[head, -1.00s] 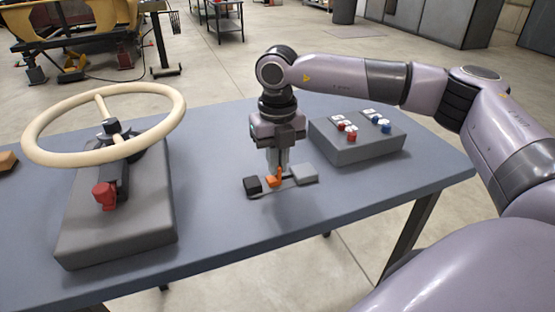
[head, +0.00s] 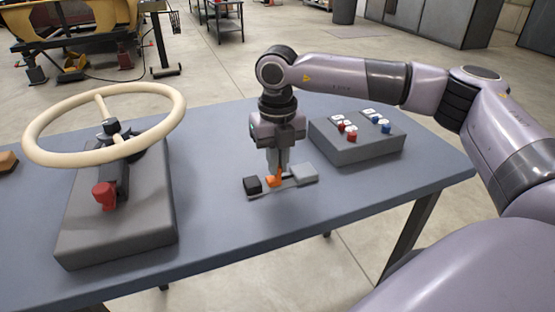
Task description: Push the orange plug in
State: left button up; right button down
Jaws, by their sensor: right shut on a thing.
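My left gripper is not in view.
A cream steering wheel (head: 45,152) on a grey base (head: 120,230) with a red knob (head: 104,196) stands at the left. A grey box (head: 352,152) with red and blue buttons is behind and right of the strip. The table (head: 300,235) is clear in front.

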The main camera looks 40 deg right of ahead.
dwell(0.3)
jog(key=shift+w+a, duration=0.2)
jog(key=shift+a, duration=0.65)
jog(key=shift+w+a, duration=0.15)
jog(key=shift+a, duration=0.65)
jog(key=c, duration=1.2)
grip_release()
jog(key=shift+a, duration=0.1)
notch_tip(320, 180, up, 7)
jog(key=shift+r, duration=0.15)
